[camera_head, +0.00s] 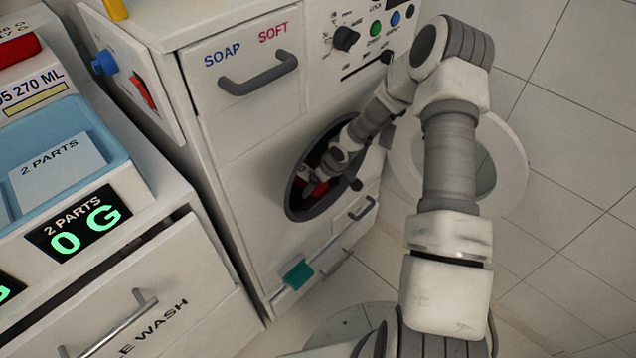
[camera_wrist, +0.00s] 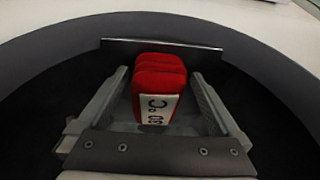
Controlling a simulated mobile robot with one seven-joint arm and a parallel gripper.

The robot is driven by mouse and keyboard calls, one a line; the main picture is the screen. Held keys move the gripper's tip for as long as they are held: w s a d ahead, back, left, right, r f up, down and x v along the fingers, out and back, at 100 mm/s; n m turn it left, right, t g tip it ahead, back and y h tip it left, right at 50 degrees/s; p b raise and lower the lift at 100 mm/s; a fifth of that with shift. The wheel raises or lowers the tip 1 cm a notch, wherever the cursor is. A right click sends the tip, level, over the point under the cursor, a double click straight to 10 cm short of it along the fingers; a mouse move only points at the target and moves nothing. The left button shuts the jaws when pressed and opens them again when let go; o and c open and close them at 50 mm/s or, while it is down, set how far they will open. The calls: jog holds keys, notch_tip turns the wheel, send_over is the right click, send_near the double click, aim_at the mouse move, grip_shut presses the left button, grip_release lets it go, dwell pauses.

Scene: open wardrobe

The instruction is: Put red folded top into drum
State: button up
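The red folded top (camera_wrist: 158,78) is a thick folded bundle with a white temperature tag on its near face. In the wrist view it sits between the two fingers of my gripper (camera_wrist: 160,85), close to both fingertips. Whether the fingers press on it or stand just clear of it, I cannot tell. The drum (camera_wrist: 262,100) surrounds them as a dark round space. In the head view my gripper reaches through the washer's round grey opening (camera_head: 292,206), and a bit of red top (camera_head: 318,188) shows inside. The arm hides most of it there.
The washer door (camera_head: 512,165) stands open to the right of the opening. A soap drawer handle (camera_head: 258,74) is above and a teal tab (camera_head: 298,275) below. A cabinet with a blue tray (camera_head: 105,125) stands at left. Tiled floor (camera_head: 560,255) is clear at right.

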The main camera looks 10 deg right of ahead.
jog(key=p+v, duration=0.5)
jog(key=v, duration=0.7)
jog(key=shift+r, duration=0.15)
jog(key=shift+s, duration=0.1)
